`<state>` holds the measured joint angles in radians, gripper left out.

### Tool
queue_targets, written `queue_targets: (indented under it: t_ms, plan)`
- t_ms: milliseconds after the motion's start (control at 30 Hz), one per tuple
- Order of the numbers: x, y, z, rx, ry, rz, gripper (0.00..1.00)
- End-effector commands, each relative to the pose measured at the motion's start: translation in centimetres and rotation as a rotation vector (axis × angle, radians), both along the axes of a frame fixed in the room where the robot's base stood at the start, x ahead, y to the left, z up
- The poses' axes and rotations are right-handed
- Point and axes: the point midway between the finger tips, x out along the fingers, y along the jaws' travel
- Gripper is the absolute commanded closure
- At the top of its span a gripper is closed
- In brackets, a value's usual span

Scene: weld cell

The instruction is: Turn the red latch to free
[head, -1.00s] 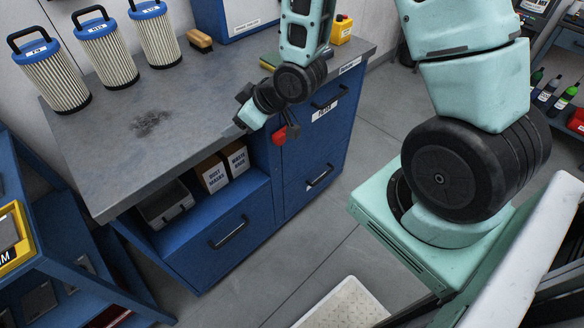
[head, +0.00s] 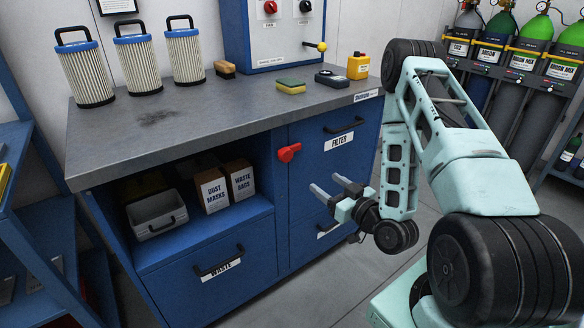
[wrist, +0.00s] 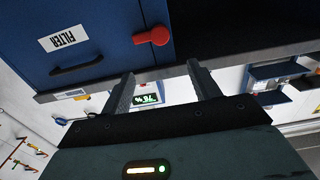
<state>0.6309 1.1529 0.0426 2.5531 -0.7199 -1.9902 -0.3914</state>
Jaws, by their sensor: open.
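The red latch (head: 288,152) is on the blue cabinet's front, at the upper left edge of the door labelled FILTER (head: 330,165). It lies nearly level, its round end at the left and its arm pointing right toward the door. My gripper (head: 333,187) is open and empty, below and right of the latch and apart from it. In the wrist view, which is upside down, the latch (wrist: 152,37) shows beyond the gap between my two fingers (wrist: 160,88), not between them.
The grey worktop (head: 215,108) overhangs above the latch. Left of it is an open shelf with boxes (head: 211,190) and a grey bin (head: 157,215). Filters, a sponge (head: 291,86) and a yellow container (head: 358,66) stand on top. Floor in front is free.

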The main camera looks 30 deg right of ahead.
Motion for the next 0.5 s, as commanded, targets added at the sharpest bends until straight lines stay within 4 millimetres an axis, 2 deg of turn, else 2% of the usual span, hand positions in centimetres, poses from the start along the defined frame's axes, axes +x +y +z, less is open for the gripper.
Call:
queue_targets:
  t_ms: [200,500]
  plan:
    - [2.7,0.3,-0.3,-0.004,-0.006,0.004,0.39]
    - [4.7,0.2,-0.5,-0.004,-0.004,0.003,0.39]
